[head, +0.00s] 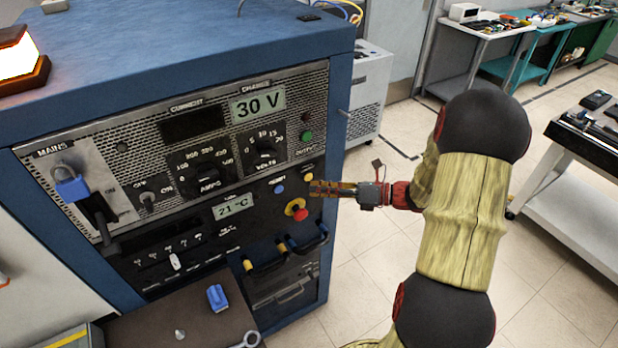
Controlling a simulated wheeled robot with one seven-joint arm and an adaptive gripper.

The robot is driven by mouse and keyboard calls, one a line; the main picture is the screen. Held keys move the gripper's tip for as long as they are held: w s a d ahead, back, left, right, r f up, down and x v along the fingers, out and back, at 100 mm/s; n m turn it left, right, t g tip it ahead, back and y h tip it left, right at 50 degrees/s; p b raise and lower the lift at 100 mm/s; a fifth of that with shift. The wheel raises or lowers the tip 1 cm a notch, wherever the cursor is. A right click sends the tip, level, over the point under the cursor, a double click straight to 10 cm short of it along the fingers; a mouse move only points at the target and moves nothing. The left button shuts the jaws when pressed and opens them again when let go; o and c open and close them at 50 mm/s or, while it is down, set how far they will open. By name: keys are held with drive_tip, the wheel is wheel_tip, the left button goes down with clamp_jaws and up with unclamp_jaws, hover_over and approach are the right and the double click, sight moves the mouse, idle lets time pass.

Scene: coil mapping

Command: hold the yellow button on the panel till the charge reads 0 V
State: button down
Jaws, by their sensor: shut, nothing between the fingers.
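The panel (130,215) is the dark front of a blue cabinet. Its charge display (258,106) reads 30 V. A small yellow button (308,177) shows at the panel's right side, right of a blue button (279,189). My gripper (314,188) is shut and empty, pointing left with its fingertips at the yellow button and partly over it. I cannot tell whether the tips touch or press it.
A red emergency knob on a yellow ring (296,209) sits just below my fingertips. Black handles (302,239) stick out lower down. A blue padlock (72,186) hangs on the mains switch. A temperature display (233,206) reads 21 °C. The floor right of the cabinet is open.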

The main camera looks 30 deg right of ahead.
drive_tip(key=shift+w, duration=0.1)
drive_tip(key=shift+w+p, duration=0.3)
drive_tip(key=shift+p, duration=0.25)
drive_tip(key=shift+w, duration=0.4)
idle(0.6)
drive_tip(key=shift+s+p, duration=0.1)
drive_tip(key=shift+p, duration=0.25)
idle(3.3)
drive_tip(key=shift+s+p, duration=0.45)
drive_tip(key=shift+s, duration=0.3)
drive_tip(key=shift+s+p, duration=1.05)
drive_tip(key=shift+s, duration=1.4)
